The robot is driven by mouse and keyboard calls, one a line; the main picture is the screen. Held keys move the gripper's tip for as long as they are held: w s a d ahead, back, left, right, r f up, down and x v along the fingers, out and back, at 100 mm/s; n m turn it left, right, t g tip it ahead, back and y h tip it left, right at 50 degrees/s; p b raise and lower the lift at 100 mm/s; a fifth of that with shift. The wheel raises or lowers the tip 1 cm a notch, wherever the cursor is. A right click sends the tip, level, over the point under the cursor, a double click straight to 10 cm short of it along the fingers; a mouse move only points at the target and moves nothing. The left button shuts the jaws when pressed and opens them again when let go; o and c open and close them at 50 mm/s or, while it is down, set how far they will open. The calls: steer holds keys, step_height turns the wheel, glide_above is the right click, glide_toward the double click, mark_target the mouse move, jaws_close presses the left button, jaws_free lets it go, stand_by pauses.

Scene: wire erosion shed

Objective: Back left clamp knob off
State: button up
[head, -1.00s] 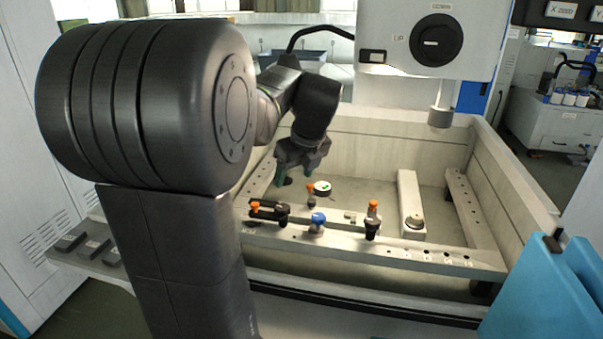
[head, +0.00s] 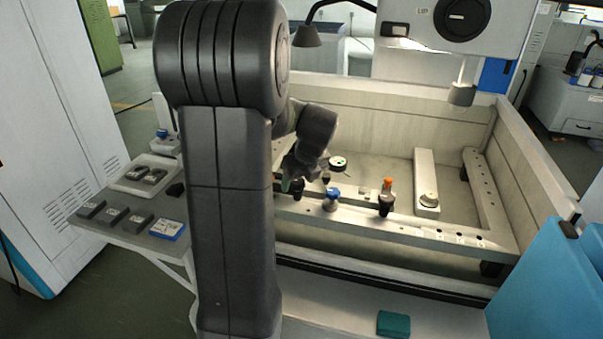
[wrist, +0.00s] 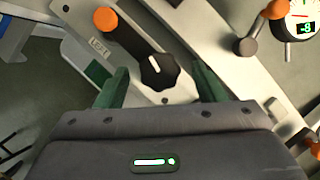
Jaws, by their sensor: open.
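A black lobed clamp knob (wrist: 158,71) with a white line sits on a pale clamp strap in the wrist view. My gripper (wrist: 159,80) is open, its green fingers to either side of this knob and apart from it; I cannot tell how far above it they are. An orange ball (wrist: 105,20) and a small label (wrist: 100,47) are beside it on the strap. In the head view my gripper (head: 291,184) hangs over the left end of the front rail, partly hiding the black knob (head: 298,190) there. Another black knob (head: 385,206) stands right.
A blue knob (head: 331,199) stands on the rail between the black ones. A round dial gauge (head: 338,164) is behind it, also in the wrist view (wrist: 300,22). An orange-topped lever (head: 388,186) rises by the right knob. A side tray (head: 142,176) lies left.

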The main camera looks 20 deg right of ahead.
steer(key=c, duration=1.1)
steer(key=shift+d+n+y, duration=0.1)
steer(key=shift+n+y, duration=0.2)
steer(key=shift+n, duration=0.3)
steer(key=shift+c, duration=0.3)
steer(key=o, duration=0.7)
steer(key=shift+n+p, duration=0.4)
steer(key=shift+n, duration=0.1)
steer(key=shift+c, duration=0.2)
steer(key=o, duration=0.5)
steer(key=b+v, duration=0.1)
steer(key=v, duration=1.2)
steer(key=shift+r, duration=0.35)
steer(key=shift+d, duration=0.15)
